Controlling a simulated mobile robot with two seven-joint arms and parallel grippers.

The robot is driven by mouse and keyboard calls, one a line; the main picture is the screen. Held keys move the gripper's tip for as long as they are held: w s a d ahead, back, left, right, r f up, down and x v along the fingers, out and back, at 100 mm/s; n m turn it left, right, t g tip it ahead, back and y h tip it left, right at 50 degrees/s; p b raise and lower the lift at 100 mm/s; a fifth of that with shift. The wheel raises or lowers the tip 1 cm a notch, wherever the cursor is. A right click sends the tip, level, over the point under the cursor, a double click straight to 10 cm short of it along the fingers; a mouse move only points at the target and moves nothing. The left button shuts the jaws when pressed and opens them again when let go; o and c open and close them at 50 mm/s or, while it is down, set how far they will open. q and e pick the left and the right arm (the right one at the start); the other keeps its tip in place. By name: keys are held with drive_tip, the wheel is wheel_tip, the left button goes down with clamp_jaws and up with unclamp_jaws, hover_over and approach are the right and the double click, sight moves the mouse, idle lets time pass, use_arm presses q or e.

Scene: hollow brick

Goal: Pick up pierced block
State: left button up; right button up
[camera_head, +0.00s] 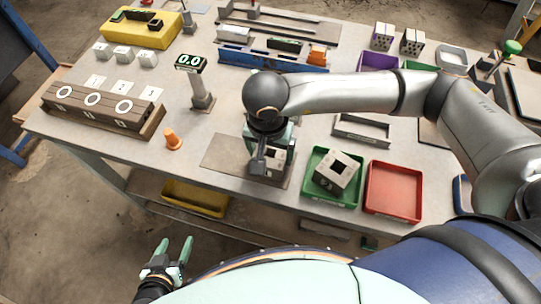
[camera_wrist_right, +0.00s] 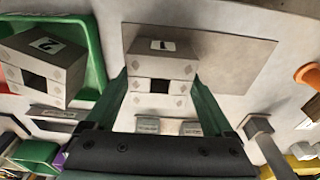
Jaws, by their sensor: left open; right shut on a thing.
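A grey pierced block (camera_wrist_right: 160,68) with a square dark hole and a label on top sits between the green fingers of my right gripper (camera_wrist_right: 162,92) in the right wrist view. In the head view my right gripper (camera_head: 269,156) points down over a brown-grey plate (camera_head: 225,152) near the table's front edge, shut on this block, which is partly hidden by the fingers. I cannot tell whether the block touches the plate. A second pierced block (camera_head: 337,172) lies in a green tray (camera_head: 318,190). My left gripper (camera_head: 178,250) is open and empty, below the table's front edge.
A red tray (camera_head: 393,190) stands right of the green one. An orange cone (camera_head: 172,139), a display post reading 0.0 (camera_head: 201,92) and a wooden rack (camera_head: 100,112) stand to the left. A blue fixture (camera_head: 240,58) lies behind. A yellow bin (camera_head: 195,198) is below the tabletop.

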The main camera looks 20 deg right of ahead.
drive_tip(key=shift+r, duration=0.1)
drive_tip(key=shift+c, duration=0.8)
drive_tip(key=shift+r, duration=0.1)
drive_tip(key=shift+r, duration=0.3)
wheel_tip(320, 180, up, 2)
drive_tip(key=shift+a+r+b, duration=0.1)
drive_tip(key=shift+r+b, duration=0.15)
drive_tip(key=shift+b, duration=0.35)
drive_tip(key=s+a+r+b, duration=0.1)
drive_tip(key=s+a+r, duration=0.2)
drive_tip(key=s+r, duration=0.6)
drive_tip(key=s, duration=0.4)
drive_tip(key=shift+s+r, duration=0.25)
drive_tip(key=shift+r, duration=0.05)
